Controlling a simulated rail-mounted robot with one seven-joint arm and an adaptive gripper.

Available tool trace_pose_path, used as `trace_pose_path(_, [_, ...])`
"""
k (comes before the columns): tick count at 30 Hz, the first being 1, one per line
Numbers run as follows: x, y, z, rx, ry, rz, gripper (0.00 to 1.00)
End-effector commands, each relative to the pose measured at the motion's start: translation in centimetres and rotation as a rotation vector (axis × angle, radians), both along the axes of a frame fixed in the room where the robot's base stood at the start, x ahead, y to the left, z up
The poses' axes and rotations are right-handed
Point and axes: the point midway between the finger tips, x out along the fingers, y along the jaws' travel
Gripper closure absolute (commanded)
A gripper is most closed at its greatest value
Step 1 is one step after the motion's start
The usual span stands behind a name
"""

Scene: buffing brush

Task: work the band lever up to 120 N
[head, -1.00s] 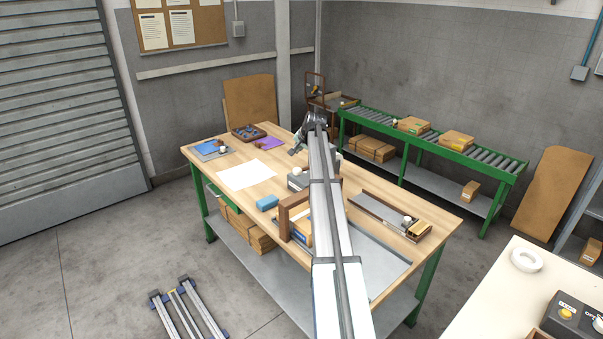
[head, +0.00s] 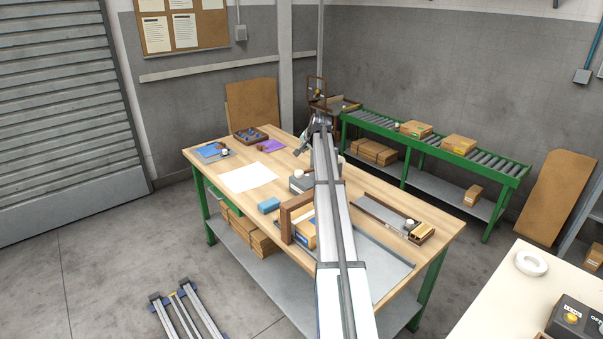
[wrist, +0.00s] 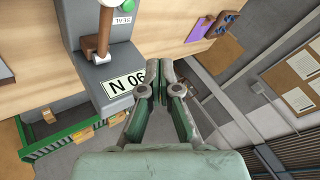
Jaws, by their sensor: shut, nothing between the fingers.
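In the wrist view a grey device (wrist: 84,78) stands on the wooden bench, with a brown lever (wrist: 103,35) on a copper-coloured pivot. A white plate (wrist: 124,82) on it reads upside down as what looks like 90 N. My gripper (wrist: 166,72) is shut and empty, to the right of the plate and apart from the lever. In the head view my gripper (head: 306,144) is small, over the far part of the bench. My arm hides part of the bench middle, so I cannot tell the lever there.
A green roller conveyor (head: 440,145) stands behind. Bare wood lies around the sheet.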

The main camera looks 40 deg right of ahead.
Motion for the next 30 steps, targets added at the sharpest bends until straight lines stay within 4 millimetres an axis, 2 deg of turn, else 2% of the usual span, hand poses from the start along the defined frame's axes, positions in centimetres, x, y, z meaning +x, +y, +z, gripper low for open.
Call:
trace_pose_path(12, [-0.1, 0.6, -5.5, 0.001, 0.0, 0.001, 1.0])
trace_pose_path(15, [0.0, 0.7, -6.3, 0.0, -0.001, 0.001, 1.0])
trace_pose_path(21, [0.0, 0.8, -7.1, 0.0, -0.001, 0.001, 1.0])
trace_pose_path(30, [0.0, 0.8, -7.1, 0.0, -0.001, 0.0, 1.0])
